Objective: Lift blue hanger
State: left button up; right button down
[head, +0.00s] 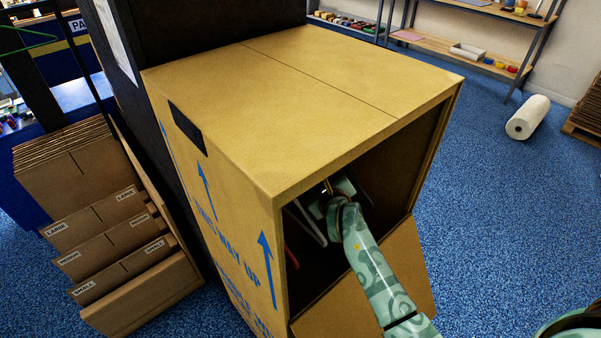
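A tall brown carton (290,100) stands in the middle with its front side open. My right arm comes in from the bottom right and reaches into the opening. My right gripper (338,187) is inside, just under the top front edge, in shadow. Its fingertips are too dark and small to tell whether they are open or shut. A white hanger (308,223) hangs inside, left of my arm. A red piece (291,257), perhaps another hanger, shows at the left inside edge. I cannot make out a blue hanger. My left gripper is not in view.
The carton's front flap (415,270) hangs down below the opening. A rack of folded cartons (120,235) stands at the left. A green hanger (25,40) hangs far left.

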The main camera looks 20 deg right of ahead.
jog(key=s+d+r+p, duration=0.1)
jog(key=s+d, duration=0.2)
jog(key=s, duration=0.5)
jog(key=s+d+r+p, duration=0.1)
jog(key=s+d+r, duration=0.1)
jog(key=s, duration=0.7)
jog(key=shift+d+r, duration=0.25)
jog(key=shift+d, duration=0.25)
jog(key=shift+s, duration=0.15)
